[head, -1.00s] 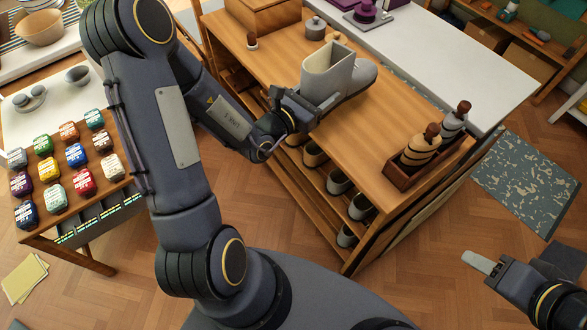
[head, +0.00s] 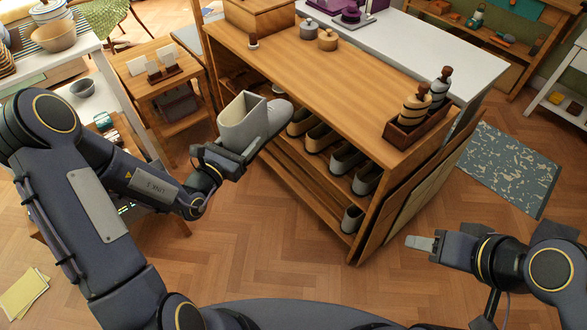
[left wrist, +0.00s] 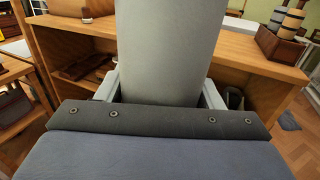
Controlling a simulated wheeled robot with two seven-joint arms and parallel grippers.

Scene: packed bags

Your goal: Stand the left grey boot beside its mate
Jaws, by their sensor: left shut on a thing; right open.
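My left gripper (head: 232,158) is shut on a grey boot (head: 240,122), held upright in the air in front of the left end of the shoe rack (head: 290,62), its toe toward the rack. In the left wrist view the boot's grey shaft (left wrist: 168,50) stands between the two finger pads. Several shoes or boots stand on the rack's lower shelves, among them a greyish one (head: 346,157) and another low down (head: 352,218). I cannot tell which is the mate. My right gripper (head: 422,243) is open and empty above the floor, right of the rack.
On the rack's top are a wooden box (head: 260,15), two small round tins (head: 327,40) and a caddy (head: 402,138) with bottles at the right end. A small side table (head: 155,62) stands behind left. The floor before the rack is clear.

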